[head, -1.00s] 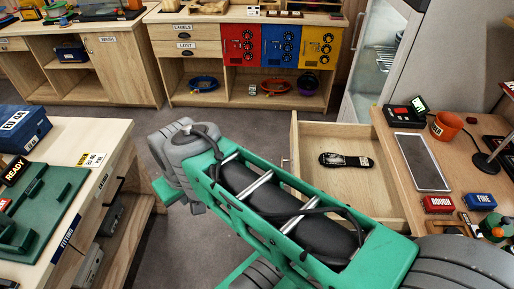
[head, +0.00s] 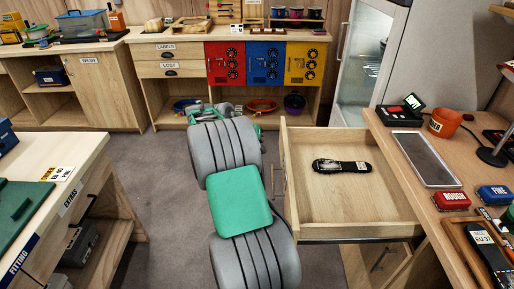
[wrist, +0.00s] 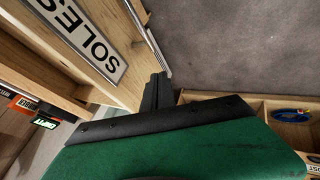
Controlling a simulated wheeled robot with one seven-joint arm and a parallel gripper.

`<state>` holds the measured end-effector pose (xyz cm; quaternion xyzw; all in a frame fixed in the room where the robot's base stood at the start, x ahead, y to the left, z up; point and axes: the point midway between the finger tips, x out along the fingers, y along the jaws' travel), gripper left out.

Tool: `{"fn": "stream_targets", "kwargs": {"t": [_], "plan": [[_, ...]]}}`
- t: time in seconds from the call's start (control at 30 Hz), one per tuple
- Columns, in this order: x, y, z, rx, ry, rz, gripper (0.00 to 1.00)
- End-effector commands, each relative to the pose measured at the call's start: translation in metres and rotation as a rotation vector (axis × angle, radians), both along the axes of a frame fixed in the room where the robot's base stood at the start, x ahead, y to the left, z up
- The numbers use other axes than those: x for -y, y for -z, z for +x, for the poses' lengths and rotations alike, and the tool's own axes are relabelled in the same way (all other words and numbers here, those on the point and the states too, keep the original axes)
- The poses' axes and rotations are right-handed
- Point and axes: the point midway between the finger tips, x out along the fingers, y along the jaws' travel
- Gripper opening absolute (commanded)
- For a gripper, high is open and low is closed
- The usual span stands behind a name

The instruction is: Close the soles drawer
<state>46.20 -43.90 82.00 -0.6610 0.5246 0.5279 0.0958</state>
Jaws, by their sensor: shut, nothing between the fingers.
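The soles drawer (head: 395,212) is pulled open from the right-hand bench in the head view. A black sole (head: 341,166) lies inside it. The drawer's front (head: 284,165) faces left, with a handle on it. In the wrist view the drawer front shows its SOLES label (wrist: 82,38) at the upper left. My gripper (wrist: 157,91) is shut and empty there, its dark fingers close beside the end of the labelled front; I cannot tell whether they touch. In the head view my arm hides the gripper.
The bench top (head: 416,210) at right holds a grey tray (head: 424,158), an orange cup (head: 444,121) and red and blue blocks. A left bench (head: 72,190) and a back cabinet with coloured doors (head: 265,62) stand around. Grey floor (head: 165,185) is clear between them.

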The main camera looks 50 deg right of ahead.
Motion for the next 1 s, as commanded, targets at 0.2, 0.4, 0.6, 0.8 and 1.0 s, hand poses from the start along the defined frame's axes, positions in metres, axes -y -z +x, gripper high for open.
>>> {"fn": "stream_targets", "kwargs": {"t": [0.2, 0.4, 0.6, 0.8, 1.0], "plan": [[0.029, 0.036, -0.007, 0.001, 0.003, 0.0, 0.0], [0.047, 0.033, -0.03, 0.002, 0.001, 0.0, 0.0], [0.051, 0.033, -0.034, 0.003, -0.001, 0.0, 0.0], [0.051, 0.033, -0.034, 0.003, -0.002, 0.0, 0.0], [0.051, 0.033, -0.034, 0.003, -0.009, 0.0, 0.0]]}}
